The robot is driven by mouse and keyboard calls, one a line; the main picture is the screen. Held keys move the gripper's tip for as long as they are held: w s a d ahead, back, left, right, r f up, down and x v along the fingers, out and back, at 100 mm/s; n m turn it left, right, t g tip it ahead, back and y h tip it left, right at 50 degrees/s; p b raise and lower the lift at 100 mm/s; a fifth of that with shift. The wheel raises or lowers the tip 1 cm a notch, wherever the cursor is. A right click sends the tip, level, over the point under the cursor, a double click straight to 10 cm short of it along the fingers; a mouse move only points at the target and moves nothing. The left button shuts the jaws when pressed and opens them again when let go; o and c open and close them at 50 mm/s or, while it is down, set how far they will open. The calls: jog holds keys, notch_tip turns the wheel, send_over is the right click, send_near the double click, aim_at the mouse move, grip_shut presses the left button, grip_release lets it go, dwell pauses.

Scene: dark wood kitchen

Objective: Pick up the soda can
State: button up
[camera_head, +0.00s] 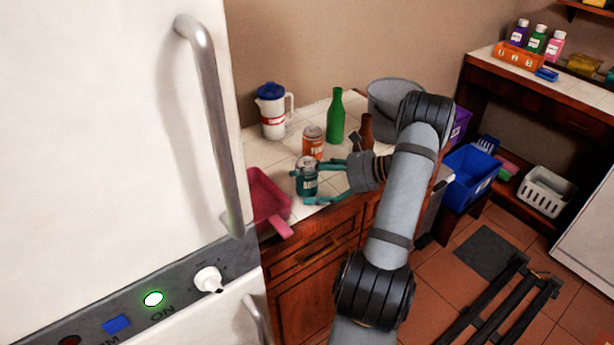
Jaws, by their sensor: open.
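A teal can with a grey top (307,179) stands on the white tiled counter (262,158). My gripper (311,184) is open, with its teal fingers reaching in from the right, one on the far side and one on the near side of this can. I cannot tell whether the fingers touch it. An orange can with a grey top (313,142) stands just behind, outside the fingers. Both look like drink cans; their labels are too small to read for certain.
A green bottle (336,118), brown bottle (366,130) and white pitcher with a blue lid (272,112) stand behind. A grey bucket (388,99) is beyond my arm. A pink-red pan-like container (267,199) lies left, beside the white fridge (110,130).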

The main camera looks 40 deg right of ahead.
jog(key=shift+a, duration=0.15)
jog(key=shift+c, duration=1.3)
jog(key=c, duration=0.7)
jog(key=shift+c, duration=0.2)
